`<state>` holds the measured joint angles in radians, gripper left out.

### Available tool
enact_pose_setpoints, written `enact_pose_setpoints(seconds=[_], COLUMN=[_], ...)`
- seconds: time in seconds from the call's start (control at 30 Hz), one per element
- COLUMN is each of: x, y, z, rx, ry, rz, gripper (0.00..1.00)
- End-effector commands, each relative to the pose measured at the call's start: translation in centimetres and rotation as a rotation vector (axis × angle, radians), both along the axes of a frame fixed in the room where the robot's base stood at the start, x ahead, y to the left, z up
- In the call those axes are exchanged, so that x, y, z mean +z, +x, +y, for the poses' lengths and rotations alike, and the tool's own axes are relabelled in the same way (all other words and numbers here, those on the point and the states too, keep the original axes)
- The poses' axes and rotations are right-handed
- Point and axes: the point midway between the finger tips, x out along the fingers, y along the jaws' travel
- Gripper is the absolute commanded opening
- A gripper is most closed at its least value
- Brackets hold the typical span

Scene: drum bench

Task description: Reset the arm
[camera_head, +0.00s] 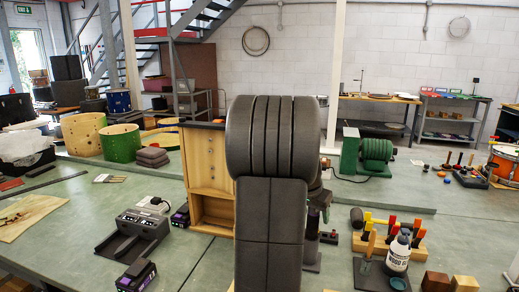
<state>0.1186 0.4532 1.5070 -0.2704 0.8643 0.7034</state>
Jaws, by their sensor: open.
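My arm (268,190) stands folded in the middle of the view. Its dark grey, ribbed links fill the centre from the bottom edge up to about a third of the way down. My gripper does not show; the arm's own links may hide it. The arm covers part of the bench (215,262) and part of a wooden cabinet (207,160) behind it.
Left on the bench are green and wooden drum shells (120,143), folded dark pads (152,157) and a charger (138,232). At right are a green motor (374,156), a glue bottle (398,256), a mallet rack (385,243), wooden blocks (450,283) and an orange drum (504,162).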

Motion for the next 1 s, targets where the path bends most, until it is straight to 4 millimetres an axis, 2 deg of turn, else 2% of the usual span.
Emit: enact_pose_setpoints(seconds=[0.17,0.7,0.73,0.8,1.0], x=[2.6,12.6,12.5,10.6,6.9], y=[-0.7,-4.0,-4.0,-3.5,-2.3], z=[0.7,3.3,3.3,2.8,1.8], rx=[0.001,0.003,0.002,0.000,-0.001], ry=[-0.001,0.000,0.000,0.000,0.000], rz=[-0.006,-0.007,-0.002,0.004,0.003], gripper=[0.58,0.58,0.58,0.58,0.58])
